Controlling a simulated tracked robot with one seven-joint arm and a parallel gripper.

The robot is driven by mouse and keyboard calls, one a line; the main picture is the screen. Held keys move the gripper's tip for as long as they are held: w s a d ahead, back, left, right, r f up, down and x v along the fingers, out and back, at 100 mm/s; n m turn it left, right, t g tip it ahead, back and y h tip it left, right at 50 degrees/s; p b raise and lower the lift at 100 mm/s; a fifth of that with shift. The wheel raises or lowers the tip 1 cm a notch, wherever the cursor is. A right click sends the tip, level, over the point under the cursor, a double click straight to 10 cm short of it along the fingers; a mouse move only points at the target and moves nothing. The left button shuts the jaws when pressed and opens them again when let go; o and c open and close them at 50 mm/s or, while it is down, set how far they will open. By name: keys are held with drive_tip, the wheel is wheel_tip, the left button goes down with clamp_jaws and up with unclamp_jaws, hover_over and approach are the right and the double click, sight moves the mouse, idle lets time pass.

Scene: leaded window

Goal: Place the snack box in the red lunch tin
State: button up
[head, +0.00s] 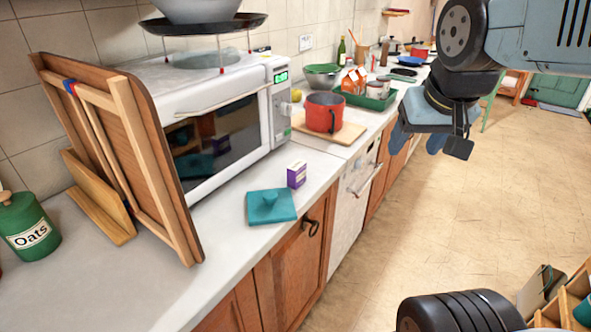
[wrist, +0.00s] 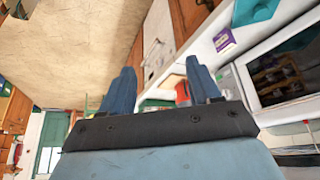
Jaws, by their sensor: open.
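A small purple box (head: 297,174), which looks like the snack box, stands upright on the white counter in front of the microwave. It also shows in the wrist view (wrist: 223,41), beyond the right finger. A round red open-topped container (head: 325,113) sits on a wooden board farther along the counter. It looks like a pot, and I cannot tell whether it is the red lunch tin. My gripper (head: 420,143) is open and empty over the floor, right of the counter and apart from both. Its two blue fingers (wrist: 160,72) stand apart in the wrist view.
A microwave (head: 225,130), a leaning wooden rack (head: 140,170) and a green oats jar (head: 27,226) stand on the counter. A green tray (head: 369,96) lies beyond the red container.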

drive_tip(key=w+a+f+m+g+h, duration=0.2)
drive_tip(key=w+a+m, duration=0.2)
drive_tip(key=w+a, duration=0.55)
drive_tip(key=m, duration=0.3)
approach(297, 165)
drive_tip(key=shift+h, duration=0.3)
drive_tip(key=x, duration=1.2)
drive_tip(key=shift+w+a+f, duration=0.1)
drive_tip(key=shift+a+f, duration=0.05)
drive_tip(key=shift+a, duration=0.15)
drive_tip(key=c, duration=1.1)
drive_tip(key=shift+c, duration=0.2)
